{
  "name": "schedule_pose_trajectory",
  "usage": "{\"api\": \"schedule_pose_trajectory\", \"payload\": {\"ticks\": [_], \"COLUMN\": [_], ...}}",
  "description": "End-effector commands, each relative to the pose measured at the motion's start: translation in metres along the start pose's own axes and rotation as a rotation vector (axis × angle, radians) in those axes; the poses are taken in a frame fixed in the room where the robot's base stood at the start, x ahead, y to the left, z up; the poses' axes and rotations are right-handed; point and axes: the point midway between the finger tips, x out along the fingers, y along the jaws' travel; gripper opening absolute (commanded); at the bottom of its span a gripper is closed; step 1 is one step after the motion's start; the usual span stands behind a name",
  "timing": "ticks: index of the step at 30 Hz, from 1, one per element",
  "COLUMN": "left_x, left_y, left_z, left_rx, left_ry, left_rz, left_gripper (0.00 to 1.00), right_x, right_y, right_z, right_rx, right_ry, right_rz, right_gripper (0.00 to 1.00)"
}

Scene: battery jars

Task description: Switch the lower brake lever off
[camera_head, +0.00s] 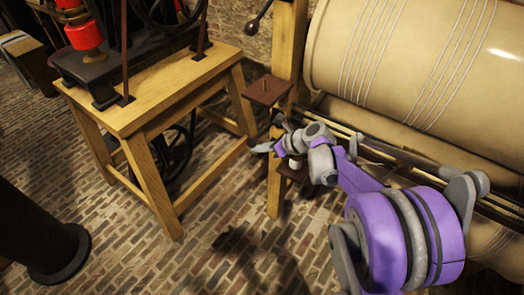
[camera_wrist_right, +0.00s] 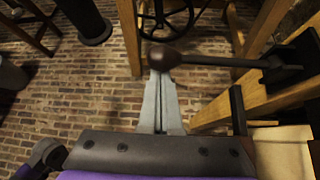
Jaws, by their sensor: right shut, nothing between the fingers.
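The lower brake lever shows in the right wrist view as a dark rounded knob (camera_wrist_right: 166,57) on a thin rod. The rod runs right, roughly level in that picture, to a dark bracket (camera_wrist_right: 288,66) on a wooden post. My right gripper (camera_wrist_right: 160,78) is shut and empty, its two grey fingers together with their tips at the knob. I cannot tell whether they touch it. In the head view my right gripper (camera_head: 262,148) is beside the wooden post and hides most of this lever. Another lever with a dark knob (camera_head: 252,27) sits higher on the post. My left gripper is not in view.
A wooden table (camera_head: 140,112) carrying a dark machine with red parts stands left of the post. A large cream drum (camera_head: 420,60) fills the upper right. A black column (camera_head: 58,255) stands at lower left. The brick floor (camera_head: 130,260) between is clear.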

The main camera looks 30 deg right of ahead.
Motion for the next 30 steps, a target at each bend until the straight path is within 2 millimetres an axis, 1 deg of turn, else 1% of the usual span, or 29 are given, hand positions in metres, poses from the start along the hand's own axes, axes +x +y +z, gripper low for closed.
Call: {"api": "schedule_pose_trajectory", "payload": {"ticks": [1, 3, 12, 21, 30], "left_x": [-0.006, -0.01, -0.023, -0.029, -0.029], "left_y": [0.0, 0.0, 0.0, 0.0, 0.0], "left_z": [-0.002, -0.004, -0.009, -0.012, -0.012], "left_rx": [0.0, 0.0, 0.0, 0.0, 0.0], "left_ry": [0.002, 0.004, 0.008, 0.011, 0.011], "left_rz": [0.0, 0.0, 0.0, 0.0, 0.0], "left_gripper": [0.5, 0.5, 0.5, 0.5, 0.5], "right_x": [-0.006, -0.01, -0.027, -0.034, -0.035], "right_y": [-0.001, 0.0, -0.002, -0.005, -0.006], "right_z": [0.008, 0.014, 0.035, 0.045, 0.046], "right_rx": [0.035, 0.083, 0.247, 0.242, 0.241], "right_ry": [-0.003, -0.003, -0.003, -0.002, -0.002], "right_rz": [0.024, 0.063, 0.188, 0.184, 0.183], "right_gripper": [0.0, 0.0, 0.0, 0.0, 0.0]}}
